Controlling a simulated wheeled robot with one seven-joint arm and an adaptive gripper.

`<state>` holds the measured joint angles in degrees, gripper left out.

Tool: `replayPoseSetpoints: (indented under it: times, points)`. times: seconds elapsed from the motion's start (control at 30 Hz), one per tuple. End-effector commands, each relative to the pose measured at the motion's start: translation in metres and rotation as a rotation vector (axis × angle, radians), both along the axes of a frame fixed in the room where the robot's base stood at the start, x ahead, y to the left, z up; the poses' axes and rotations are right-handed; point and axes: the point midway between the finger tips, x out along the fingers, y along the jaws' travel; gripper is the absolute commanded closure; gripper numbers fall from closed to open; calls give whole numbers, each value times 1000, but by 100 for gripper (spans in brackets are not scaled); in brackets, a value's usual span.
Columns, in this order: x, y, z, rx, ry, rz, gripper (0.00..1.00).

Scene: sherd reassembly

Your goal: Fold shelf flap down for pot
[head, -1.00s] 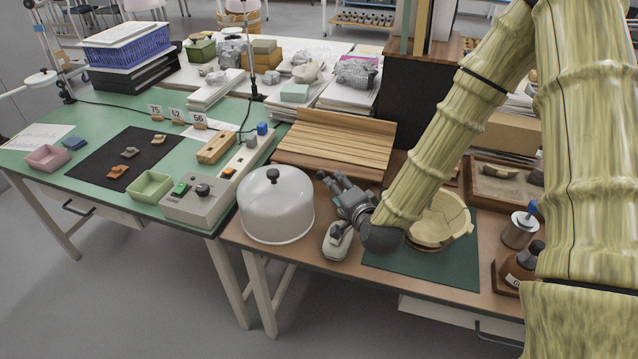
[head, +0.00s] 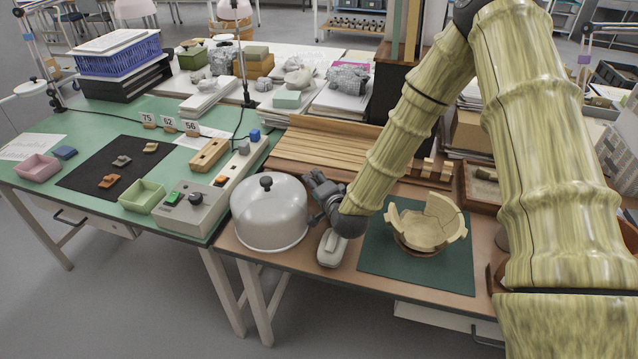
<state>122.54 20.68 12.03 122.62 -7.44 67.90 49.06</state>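A slatted wooden shelf (head: 315,153) lies behind the glass dome on the brown table. A raised board (head: 335,128) runs along its back edge; I cannot tell which part is the flap. A broken tan pot (head: 424,228) with a jagged open rim sits in a brown ring on a dark green mat (head: 400,262). My gripper (head: 318,192) is beside the glass dome, in front of the shelf and apart from the pot. Its fingers are small and dark against the dome, so their opening is unclear. I see nothing held in it.
The clear dome (head: 268,212) with a dark knob stands just left of my gripper. A small white device (head: 332,248) lies below it. Wooden blocks (head: 432,168) stand at the shelf's right end. A control box (head: 190,208) is on the green table. My arm hides part of the right side.

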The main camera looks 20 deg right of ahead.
Motion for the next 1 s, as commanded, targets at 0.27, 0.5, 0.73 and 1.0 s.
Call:
replayPoseSetpoints:
  times: [0.27,0.5,0.73,1.0]
  points:
    - [6,-1,-3,0,1,-1,52]
    - [6,-1,-2,0,0,-2,71]
    - [5,-1,-2,0,0,-2,100]
    - [6,-3,3,2,0,-5,100]
